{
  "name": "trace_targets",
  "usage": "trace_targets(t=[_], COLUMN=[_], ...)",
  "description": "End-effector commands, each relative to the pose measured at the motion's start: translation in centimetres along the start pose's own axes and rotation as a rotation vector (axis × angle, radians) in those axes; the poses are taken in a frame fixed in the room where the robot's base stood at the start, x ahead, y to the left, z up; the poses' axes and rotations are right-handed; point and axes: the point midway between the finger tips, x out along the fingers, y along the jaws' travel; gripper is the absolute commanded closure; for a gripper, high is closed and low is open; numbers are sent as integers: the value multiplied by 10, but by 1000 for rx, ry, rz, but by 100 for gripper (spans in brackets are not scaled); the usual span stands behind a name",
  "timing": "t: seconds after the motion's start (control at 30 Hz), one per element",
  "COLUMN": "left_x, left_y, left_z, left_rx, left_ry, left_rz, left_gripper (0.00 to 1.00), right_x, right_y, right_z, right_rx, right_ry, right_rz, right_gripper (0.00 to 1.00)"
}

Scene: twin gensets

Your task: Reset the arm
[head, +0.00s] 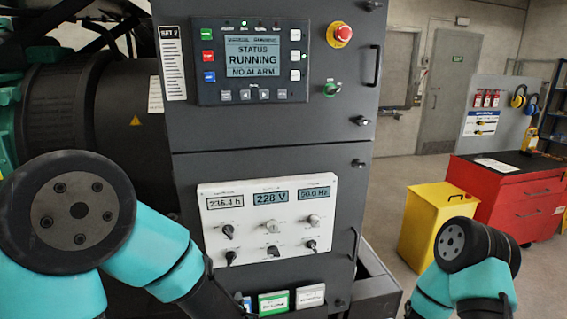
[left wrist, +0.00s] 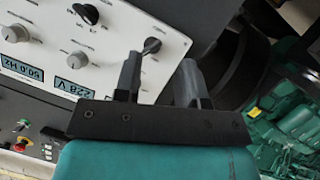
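My left arm (head: 150,245) comes in from the left in the head view, its big dark joint and teal link in front of the lower left of the cabinet. In that view I cannot make out its fingers. In the left wrist view my left gripper (left wrist: 161,62) is open, its two dark fingers apart with nothing held. A black knob (left wrist: 152,45) of the white panel shows just beyond the fingertips; I cannot tell whether a finger touches it. My right arm (head: 470,270) is bent at the lower right of the head view. Its gripper is out of sight.
The white knob panel (head: 247,190) is on the dark cabinet (head: 280,130), below a screen (head: 252,55) reading RUNNING, NO ALARM. A red emergency button (head: 340,34) and several cabinet handles stick out. A yellow bin (head: 422,225) and red tool cabinet (head: 500,195) stand behind my right arm.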

Motion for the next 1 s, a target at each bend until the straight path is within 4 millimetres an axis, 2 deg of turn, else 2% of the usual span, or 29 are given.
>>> trace_targets(t=[0.03, 0.1, 0.3, 0.47, 0.6, 0.7, 0.8, 1.0], left_x=[11, 23, 39, 31, 12, -5, -18, -24], left_y=[-15, -31, -84, -128, -164, -184, -196, -201], left_z=[19, 45, 122, 183, 232, 258, 274, 282], left_rx=[12, 25, 41, 34, 16, 2, -7, -11], left_ry=[-72, -176, -484, -738, -960, -1090, -1174, -1219], left_rz=[-7, -3, 2, 6, 13, 22, 32, 38], left_gripper=[63, 63, 63, 63, 63, 63, 63, 63], right_x=[0, 0, 0, 0, 0, 0, 0, 0], right_y=[0, 0, 0, 0, 0, 0, 0, 0], right_z=[0, 0, 0, 0, 0, 0, 0, 0], right_rx=[0, 0, 0, 0, 0, 0, 0, 0], right_ry=[0, 0, 0, 0, 0, 0, 0, 0], right_rz=[0, 0, 0, 0, 0, 0, 0, 0], right_gripper=[42, 42, 42, 42, 42, 42, 42, 42])
